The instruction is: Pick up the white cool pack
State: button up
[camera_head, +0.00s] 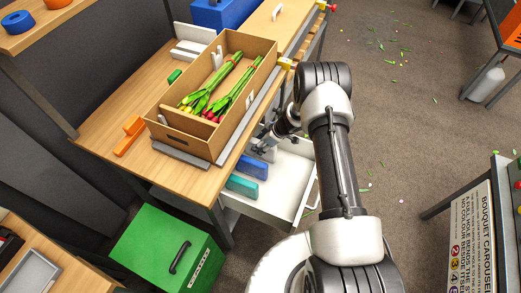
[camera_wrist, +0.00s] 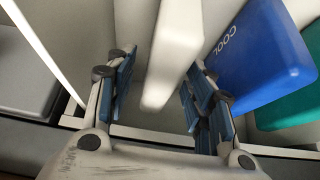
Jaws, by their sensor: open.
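The white cool pack (camera_wrist: 172,50) stands on edge in the open drawer, between the two spread fingers of my gripper (camera_wrist: 160,78) in the wrist view. My gripper is open around it, with the right finger close to the pack and a wider gap on the left. I cannot tell whether the right finger touches it. In the head view my gripper (camera_head: 262,140) reaches down into the white drawer (camera_head: 290,190) under the table edge and largely hides the white pack.
A blue pack (camera_wrist: 262,55) marked COOL stands right of the white one, close to the right finger. A teal pack (camera_wrist: 295,108) is beyond it. A cardboard box (camera_head: 185,145) with tulip bunches sits on the table above. A green case (camera_head: 165,250) stands on the floor.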

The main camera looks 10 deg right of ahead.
grip_shut()
dwell(0.6)
dwell(0.4)
